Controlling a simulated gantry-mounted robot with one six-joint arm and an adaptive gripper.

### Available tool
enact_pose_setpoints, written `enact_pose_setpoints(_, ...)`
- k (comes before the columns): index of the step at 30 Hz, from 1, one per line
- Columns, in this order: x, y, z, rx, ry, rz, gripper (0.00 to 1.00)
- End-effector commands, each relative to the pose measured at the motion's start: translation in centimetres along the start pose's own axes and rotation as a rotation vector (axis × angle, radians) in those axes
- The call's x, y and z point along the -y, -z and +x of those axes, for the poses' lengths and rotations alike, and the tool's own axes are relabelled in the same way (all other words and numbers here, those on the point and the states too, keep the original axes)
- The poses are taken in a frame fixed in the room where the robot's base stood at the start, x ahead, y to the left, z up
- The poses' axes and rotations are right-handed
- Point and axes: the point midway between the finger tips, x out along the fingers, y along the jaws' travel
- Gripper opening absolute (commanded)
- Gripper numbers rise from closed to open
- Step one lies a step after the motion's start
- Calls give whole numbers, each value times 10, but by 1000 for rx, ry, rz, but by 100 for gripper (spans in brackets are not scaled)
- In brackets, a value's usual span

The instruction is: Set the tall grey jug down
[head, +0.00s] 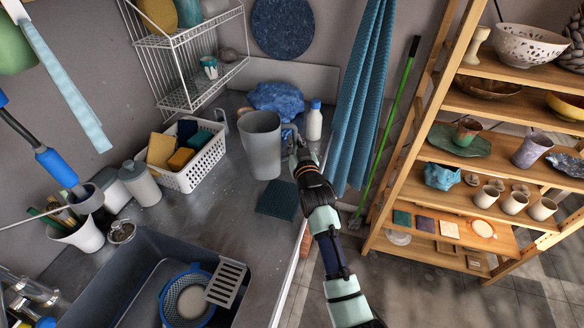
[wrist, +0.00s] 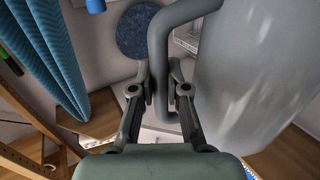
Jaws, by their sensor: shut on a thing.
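The tall grey jug (head: 260,148) is upright over the back part of the metal counter, between the white basket and the white bottle. I cannot tell whether its base touches the counter. My gripper (head: 294,147) is at the jug's right side, shut on its handle. In the wrist view, the jug's smooth grey body (wrist: 255,75) fills the right side. Its curved handle (wrist: 158,55) passes down between the two fingers of my gripper (wrist: 160,92).
A white basket (head: 205,165) of sponges stands left of the jug. A white bottle (head: 314,124) and blue cloth (head: 277,99) are behind it. A dark green pad (head: 277,200) lies in front. The sink (head: 125,282) is front left; wooden shelves (head: 470,150) stand right.

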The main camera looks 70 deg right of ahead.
Motion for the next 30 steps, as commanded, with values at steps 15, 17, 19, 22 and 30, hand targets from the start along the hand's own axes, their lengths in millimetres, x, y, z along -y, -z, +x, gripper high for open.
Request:
enact_pose_setpoints(15, 0, -62, 0, 1, 0, 1, 0)
enact_pose_setpoints(17, 0, -73, 0, 0, 0, 1, 0)
enact_pose_setpoints(19, 0, -78, 0, -2, 1, 1, 0)
enact_pose_setpoints(22, 0, -77, 0, -4, 1, 1, 0)
enact_pose_setpoints(30, 0, -80, 0, -2, 0, 0, 21)
